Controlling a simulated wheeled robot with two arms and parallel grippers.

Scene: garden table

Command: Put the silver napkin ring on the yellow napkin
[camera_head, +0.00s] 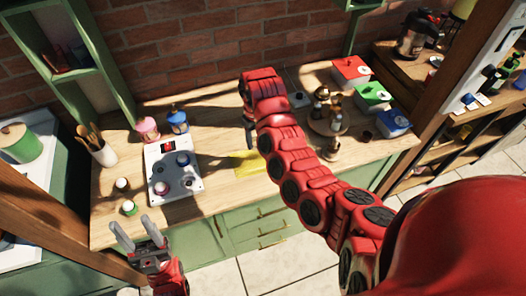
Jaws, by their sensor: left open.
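The yellow napkin (247,163) lies flat on the wooden counter, partly covered by my right arm. I cannot make out the silver napkin ring; it may be too small or hidden. My right arm reaches across the counter from the right. Its dark gripper (249,135) points down behind the napkin, and its fingers are too small and shaded to read. My left gripper (134,228) is open and empty at the counter's front edge, well left of the napkin.
A white panel (157,152) with small round items stands left of the napkin. Pink (148,127) and blue (178,121) jars stand behind it. A round wooden stand (318,126) and red, green and blue canisters are at right. Bare counter lies in front of the panel and napkin.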

